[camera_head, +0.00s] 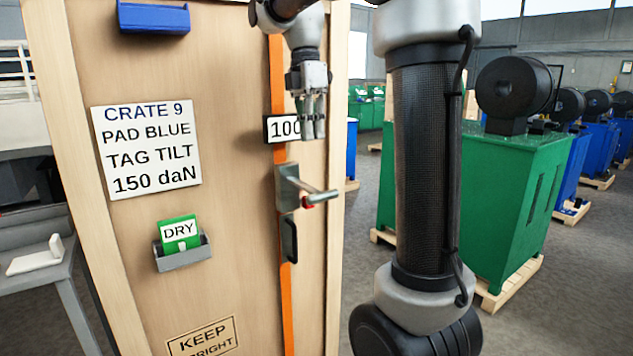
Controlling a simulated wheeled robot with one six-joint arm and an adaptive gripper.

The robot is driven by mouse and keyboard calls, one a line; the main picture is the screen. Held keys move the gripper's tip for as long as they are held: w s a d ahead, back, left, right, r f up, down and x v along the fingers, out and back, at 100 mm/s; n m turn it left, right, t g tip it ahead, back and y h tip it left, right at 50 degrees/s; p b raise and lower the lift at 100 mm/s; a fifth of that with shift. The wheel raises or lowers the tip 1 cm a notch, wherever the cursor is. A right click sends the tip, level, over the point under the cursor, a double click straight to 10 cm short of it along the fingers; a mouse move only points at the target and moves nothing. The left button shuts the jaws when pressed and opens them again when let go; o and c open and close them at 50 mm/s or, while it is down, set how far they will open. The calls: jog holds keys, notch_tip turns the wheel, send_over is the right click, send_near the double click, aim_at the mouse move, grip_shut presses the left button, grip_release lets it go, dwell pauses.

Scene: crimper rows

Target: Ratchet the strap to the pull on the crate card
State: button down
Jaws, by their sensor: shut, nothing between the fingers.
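A wooden crate (240,235) stands upright in front of me. Its white card (147,147) reads CRATE 9, PAD BLUE, TAG TILT, 150 daN. An orange strap (289,317) runs vertically down the crate's face near its right edge.
A blue pad (153,17) is at the crate's top. A green DRY tag (179,232) sits in a grey holder (183,254). A dark handle (289,240) is below the ratchet. Green machines (500,200) stand at right. A grey table (45,280) is at left.

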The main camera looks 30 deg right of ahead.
aim_at(319, 194)
jog(key=f, duration=0.4)
jog(key=s+f, duration=0.1)
jog(key=f, duration=0.2)
jog(key=s+f, duration=0.1)
jog(key=f, duration=0.3)
jog(key=shift+f, duration=0.35)
jog(key=shift+s+f+t, duration=0.15)
jog(key=shift+f+t, duration=0.35)
jog(key=shift+f, duration=0.05)
jog(key=f+t, duration=0.2)
jog(key=shift+s+f, duration=0.2)
jog(key=shift+f, duration=0.2)
notch_tip(319, 194, down, 8)
jog(key=w, duration=0.2)
jog(key=shift+w, duration=0.15)
jog(key=shift+r, duration=0.1)
